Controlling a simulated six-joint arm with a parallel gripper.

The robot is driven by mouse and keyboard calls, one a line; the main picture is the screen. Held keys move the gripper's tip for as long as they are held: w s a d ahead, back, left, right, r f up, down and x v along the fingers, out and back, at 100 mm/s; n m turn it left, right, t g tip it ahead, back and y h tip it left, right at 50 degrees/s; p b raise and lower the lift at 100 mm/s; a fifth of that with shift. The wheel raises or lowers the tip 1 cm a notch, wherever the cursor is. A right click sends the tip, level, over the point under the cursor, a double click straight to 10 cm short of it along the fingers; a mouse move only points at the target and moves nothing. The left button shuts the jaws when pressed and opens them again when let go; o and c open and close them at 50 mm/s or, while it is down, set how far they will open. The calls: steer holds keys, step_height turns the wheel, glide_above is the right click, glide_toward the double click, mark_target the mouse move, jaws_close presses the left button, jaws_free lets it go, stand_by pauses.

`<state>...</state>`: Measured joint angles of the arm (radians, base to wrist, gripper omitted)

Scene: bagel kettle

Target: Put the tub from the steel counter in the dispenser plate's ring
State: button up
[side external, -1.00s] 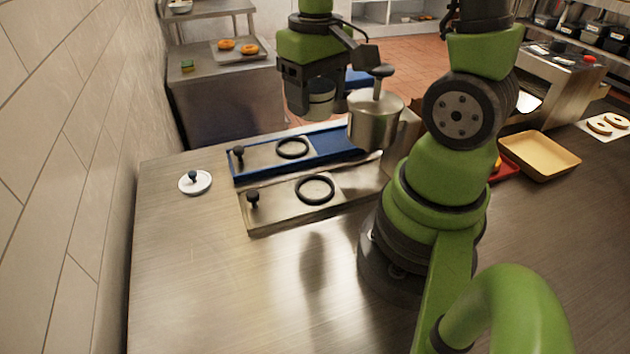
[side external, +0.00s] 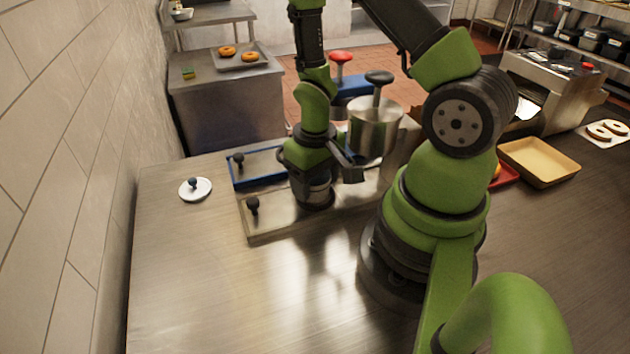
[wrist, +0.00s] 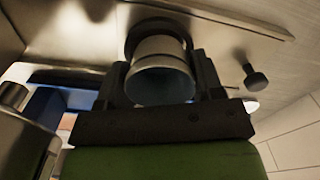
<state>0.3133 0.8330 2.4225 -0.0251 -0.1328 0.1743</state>
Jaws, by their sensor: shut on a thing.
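The tub (side external: 318,196) is a small metallic cylinder, upright in the side external view at the nearer steel plate (side external: 278,213) with its black knob. My gripper (side external: 314,182) is shut on the tub from above. In the wrist view the tub (wrist: 160,72) sits between the two fingers of my gripper (wrist: 160,82). The plate's dark ring (wrist: 150,30) shows around the tub's far end; the tub is at the ring, but I cannot tell whether it is fully seated. The ring is mostly hidden in the side view.
A blue-edged plate (side external: 240,176) with a knob lies just behind. A steel pot (side external: 374,130) with a dark-handled tool stands right of my gripper. A white lid (side external: 195,189) lies at left. The counter's front left (side external: 200,270) is clear.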

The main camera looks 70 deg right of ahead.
steer(key=shift+f, duration=0.3)
steer(key=o, duration=1)
steer(key=shift+f, duration=0.15)
steer(key=shift+c, duration=0.2)
step_height(320, 180, up, 13)
steer(key=s+a+r+t+y, duration=0.1)
steer(key=s+a+r+t, duration=0.1)
steer(key=r, duration=0.5)
steer(key=s+a+r+t+y, duration=0.1)
steer(key=s+a+r+t, duration=0.2)
steer(key=a+r+t, duration=0.2)
steer(key=shift+s+a+r+n, duration=0.3)
steer(key=shift+a+r, duration=0.75)
steer(key=shift+r, duration=0.7)
